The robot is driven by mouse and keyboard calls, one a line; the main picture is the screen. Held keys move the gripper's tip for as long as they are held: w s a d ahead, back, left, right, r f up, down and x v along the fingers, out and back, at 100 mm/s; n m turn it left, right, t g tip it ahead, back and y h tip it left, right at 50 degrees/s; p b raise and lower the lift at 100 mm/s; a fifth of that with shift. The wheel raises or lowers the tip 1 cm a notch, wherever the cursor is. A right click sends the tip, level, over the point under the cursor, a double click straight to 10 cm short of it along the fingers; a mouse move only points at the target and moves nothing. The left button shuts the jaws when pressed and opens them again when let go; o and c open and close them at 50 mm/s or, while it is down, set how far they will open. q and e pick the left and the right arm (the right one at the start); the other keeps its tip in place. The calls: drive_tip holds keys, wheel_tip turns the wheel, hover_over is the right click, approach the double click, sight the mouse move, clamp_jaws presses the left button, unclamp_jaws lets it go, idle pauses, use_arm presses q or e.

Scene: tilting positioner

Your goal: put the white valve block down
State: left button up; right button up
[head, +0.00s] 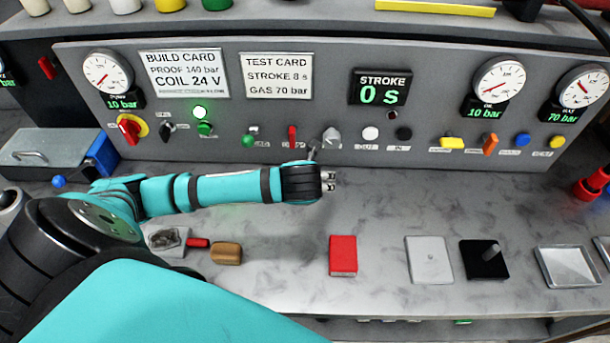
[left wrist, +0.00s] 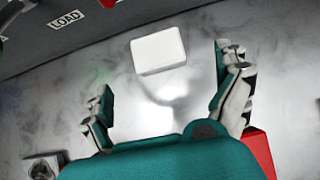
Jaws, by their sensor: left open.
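The white valve block (left wrist: 158,50) shows in the left wrist view as a pale rectangular block. It lies between and a little beyond the two fingertips of my left gripper (left wrist: 164,70), with a gap on each side. Those fingers are spread wide and hold nothing. A pale reflection or shadow shows on the bench below the block; whether it rests flat cannot be told. In the head view my left gripper (head: 328,181) is over the bench in front of the panel, and I cannot make out the white block there. My right gripper is not in view.
A red block (head: 343,256) stands on the bench nearer the front; a brown block (head: 226,253) is left of it. A light plate (head: 429,260), a black plate (head: 484,260) and a metal tray (head: 570,267) are at right. The control panel (head: 330,80) bounds the back.

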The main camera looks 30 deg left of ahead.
use_arm(q)
drive_tip(key=x, duration=0.5)
drive_tip(key=shift+a+p, duration=0.2)
drive_tip(key=shift+p, duration=0.1)
drive_tip(key=shift+w+a+f, duration=0.1)
drive_tip(key=shift+w+f, duration=0.25)
drive_tip(key=shift+f, duration=0.05)
drive_tip(key=shift+w+a+f, duration=0.1)
drive_tip(key=shift+w+f, duration=0.05)
drive_tip(key=shift+f, duration=0.05)
drive_tip(key=p+x, duration=0.1)
drive_tip(key=x, duration=0.2)
drive_tip(key=shift+a+f, duration=0.25)
drive_tip(key=shift+a, duration=0.05)
drive_tip(key=shift+w+a+f+p, duration=0.15)
drive_tip(key=shift+w+f+p, duration=0.2)
drive_tip(key=shift+f, duration=0.1)
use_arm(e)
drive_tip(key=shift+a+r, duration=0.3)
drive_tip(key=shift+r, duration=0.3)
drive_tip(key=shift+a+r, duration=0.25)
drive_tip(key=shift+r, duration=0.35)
use_arm(q)
drive_tip(key=c, duration=1.3)
drive_tip(key=shift+w+r, duration=0.1)
drive_tip(key=shift+r, duration=0.05)
drive_tip(key=shift+c, duration=0.9)
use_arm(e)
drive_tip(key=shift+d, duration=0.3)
